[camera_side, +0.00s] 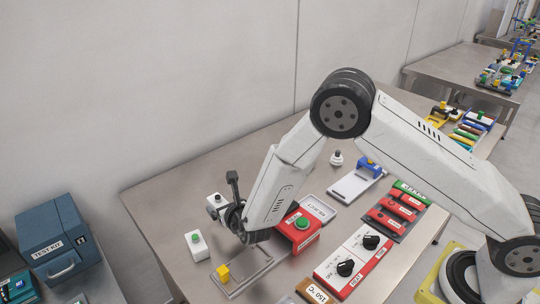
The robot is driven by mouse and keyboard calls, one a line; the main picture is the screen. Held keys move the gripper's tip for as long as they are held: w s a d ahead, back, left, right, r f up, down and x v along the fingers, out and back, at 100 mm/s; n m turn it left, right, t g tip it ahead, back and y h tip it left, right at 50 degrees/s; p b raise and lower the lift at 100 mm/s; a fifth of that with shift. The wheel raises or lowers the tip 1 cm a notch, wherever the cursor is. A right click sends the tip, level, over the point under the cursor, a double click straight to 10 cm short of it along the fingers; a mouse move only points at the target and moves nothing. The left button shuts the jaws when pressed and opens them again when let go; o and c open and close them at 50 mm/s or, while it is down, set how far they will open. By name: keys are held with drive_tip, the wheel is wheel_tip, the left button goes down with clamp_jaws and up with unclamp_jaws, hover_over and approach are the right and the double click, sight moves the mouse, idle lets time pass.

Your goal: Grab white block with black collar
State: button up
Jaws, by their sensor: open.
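A small white block (213,204) with a dark part near its top stands on the metal table, just left of my gripper; the gripper partly covers its right side. I cannot tell its collar clearly at this size. A white block with a green button (196,246) stands nearer the front left. A small white knob-like piece with a dark band (336,159) stands farther back, right of my forearm. My gripper (238,218) is dark, open and low over the table, with no object visible in it. Whether it touches the nearby block cannot be told.
A red-and-white knob panel (352,258) lies farther right. The table's left part is clear.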

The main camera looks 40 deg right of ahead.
sight(218, 199)
drive_tip(key=shift+w+f, duration=0.1)
drive_tip(key=shift+w, duration=0.2)
drive_tip(key=shift+x, duration=2.5)
drive_tip(key=shift+d, duration=0.1)
drive_tip(key=shift+s, duration=0.1)
clamp_jaws()
